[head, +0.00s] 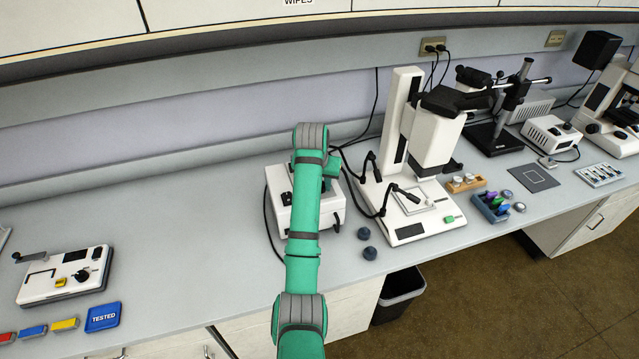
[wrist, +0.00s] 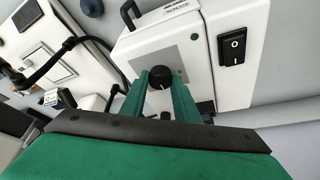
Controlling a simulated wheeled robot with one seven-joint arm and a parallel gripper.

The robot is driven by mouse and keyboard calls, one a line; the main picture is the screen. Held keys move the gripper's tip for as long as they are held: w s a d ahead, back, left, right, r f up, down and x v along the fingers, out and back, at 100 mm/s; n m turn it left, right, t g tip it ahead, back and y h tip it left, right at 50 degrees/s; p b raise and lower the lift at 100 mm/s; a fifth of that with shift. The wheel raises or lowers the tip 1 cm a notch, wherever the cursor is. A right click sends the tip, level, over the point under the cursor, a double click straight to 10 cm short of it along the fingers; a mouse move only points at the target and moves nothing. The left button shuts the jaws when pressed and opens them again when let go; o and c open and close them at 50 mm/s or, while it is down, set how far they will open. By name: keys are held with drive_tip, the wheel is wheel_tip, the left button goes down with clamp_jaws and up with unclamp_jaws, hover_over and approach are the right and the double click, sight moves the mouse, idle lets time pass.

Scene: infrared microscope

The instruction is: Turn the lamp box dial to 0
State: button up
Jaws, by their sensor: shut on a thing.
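The lamp box (head: 274,188) is a white box on the bench, partly hidden behind my green arm in the head view. In the wrist view the lamp box (wrist: 228,75) shows a grey panel with a black round dial (wrist: 159,78) and a black rocker switch (wrist: 234,45) on a nearby face. My gripper (wrist: 160,84) has its two green fingers on either side of the dial, shut on it. The dial's pointer and most scale marks are too small or hidden to read. In the head view my arm hides the gripper and dial.
A white microscope (head: 434,135) with two gooseneck lights stands right of the lamp box. Two dark knobs (head: 369,253) lie near the bench's front. A white device (head: 64,274) and a blue TESTED block (head: 103,317) sit at left. The bench between is clear.

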drive_tip(key=n, duration=0.1)
drive_tip(key=n+y, duration=0.1)
drive_tip(key=n, duration=0.1)
drive_tip(key=shift+d+r+n, duration=0.1)
drive_tip(key=shift+d+n, duration=0.15)
drive_tip(key=shift+n, duration=0.05)
drive_tip(key=n+y, duration=0.1)
drive_tip(key=n, duration=0.2)
drive_tip(key=shift+w+d+n+y, duration=0.1)
drive_tip(key=shift+n+y, duration=0.2)
drive_tip(key=shift+y, duration=0.1)
drive_tip(key=n, duration=0.2)
drive_tip(key=n+g+y, duration=0.1)
drive_tip(key=n, duration=0.1)
drive_tip(key=shift+w+d+n+y, duration=0.1)
drive_tip(key=shift+n+y, duration=0.2)
drive_tip(key=shift+c, duration=0.2)
drive_tip(key=shift+w+n+g+y, duration=0.1)
drive_tip(key=shift+n+g+y, duration=0.35)
drive_tip(key=shift+n, duration=1.15)
drive_tip(key=shift+g, duration=0.25)
drive_tip(key=o, duration=1.1)
